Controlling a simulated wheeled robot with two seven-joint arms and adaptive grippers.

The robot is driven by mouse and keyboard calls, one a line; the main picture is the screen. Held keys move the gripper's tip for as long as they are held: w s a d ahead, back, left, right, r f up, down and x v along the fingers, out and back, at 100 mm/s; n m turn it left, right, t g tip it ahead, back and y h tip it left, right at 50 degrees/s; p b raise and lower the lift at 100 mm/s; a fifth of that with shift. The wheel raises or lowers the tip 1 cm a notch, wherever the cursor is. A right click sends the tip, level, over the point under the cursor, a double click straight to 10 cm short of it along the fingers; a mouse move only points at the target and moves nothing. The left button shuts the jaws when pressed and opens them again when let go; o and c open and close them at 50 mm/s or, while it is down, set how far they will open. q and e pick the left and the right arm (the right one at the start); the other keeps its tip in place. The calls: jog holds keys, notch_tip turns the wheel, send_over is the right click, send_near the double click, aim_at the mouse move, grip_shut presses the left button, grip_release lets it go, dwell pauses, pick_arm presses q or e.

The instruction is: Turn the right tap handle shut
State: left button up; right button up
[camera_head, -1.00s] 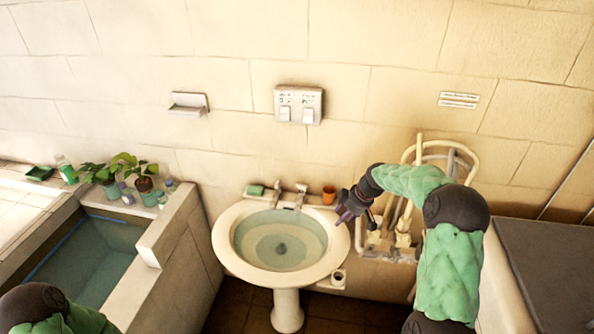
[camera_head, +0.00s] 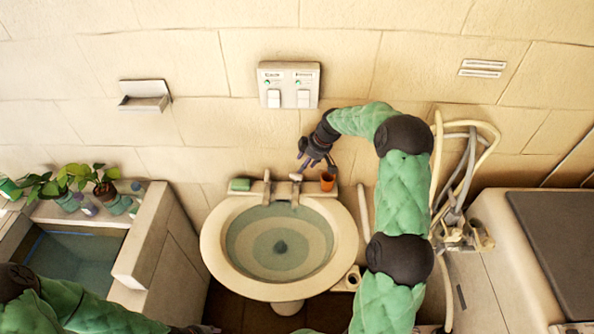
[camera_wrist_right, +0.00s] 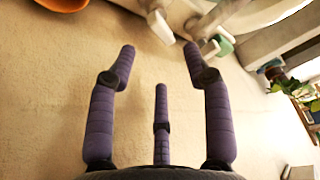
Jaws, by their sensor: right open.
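The right tap (camera_head: 296,188) stands on the back rim of the washbasin (camera_head: 212,250), with a pale handle on top. Its white handle also shows in the right wrist view (camera_wrist_right: 160,27), beyond the fingertips. My right gripper (camera_head: 312,166) is just behind and above this tap, coming from the wall side. In the right wrist view its purple fingers (camera_wrist_right: 160,58) are spread and empty, with a gap to the handle. The left tap (camera_head: 267,187) stands beside it. My left arm crosses the bottom left, and its gripper is too cut off to read.
An orange cup (camera_head: 328,180) stands close right of the right tap, near my right fingers. A green soap (camera_head: 240,184) lies left of the taps. The wall is close behind the gripper. A switch panel (camera_head: 289,85) is above. Pale hoses (camera_head: 465,165) hang at the right.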

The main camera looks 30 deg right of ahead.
aim_at(297, 174)
jog(key=x, duration=0.7)
jog(key=shift+w+f, duration=0.2)
jog(key=shift+f, duration=0.05)
grip_shut()
